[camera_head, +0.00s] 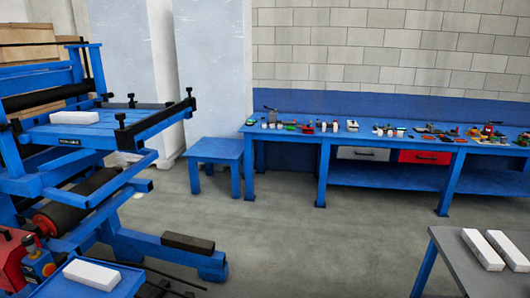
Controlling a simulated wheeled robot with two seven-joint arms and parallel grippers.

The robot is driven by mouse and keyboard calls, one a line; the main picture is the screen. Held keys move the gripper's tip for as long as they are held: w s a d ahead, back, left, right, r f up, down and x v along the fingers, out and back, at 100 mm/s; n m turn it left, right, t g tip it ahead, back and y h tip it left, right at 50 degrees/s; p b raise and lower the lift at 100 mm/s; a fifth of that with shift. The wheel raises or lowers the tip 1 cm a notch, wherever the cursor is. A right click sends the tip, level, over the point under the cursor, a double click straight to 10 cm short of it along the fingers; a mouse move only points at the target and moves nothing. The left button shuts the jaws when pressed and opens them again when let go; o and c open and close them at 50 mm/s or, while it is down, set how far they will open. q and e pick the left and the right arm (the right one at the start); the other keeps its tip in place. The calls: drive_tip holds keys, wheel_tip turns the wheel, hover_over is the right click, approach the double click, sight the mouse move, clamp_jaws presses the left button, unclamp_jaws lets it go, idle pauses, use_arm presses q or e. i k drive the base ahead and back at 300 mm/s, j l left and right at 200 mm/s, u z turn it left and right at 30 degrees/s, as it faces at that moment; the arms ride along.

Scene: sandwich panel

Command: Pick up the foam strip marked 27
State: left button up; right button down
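Two white strips lie side by side on a grey-topped table at the lower right: a left strip (483,250) and a right strip (509,250). Another white block (92,274) lies on a blue surface at the lower left. A further white block (75,117) lies on the blue machine's upper platform. No number can be read on any of them, so I cannot tell which is marked 27. Neither of my grippers is in view.
The grey-topped table (449,252) is cut off at the right edge. The blue machine (98,133) with rollers fills the left. A blue workbench (350,138) with many small tools stands along the back wall, beside a small blue table (215,148). The middle floor is clear.

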sight(100, 277)
drive_tip(key=u, duration=1.45)
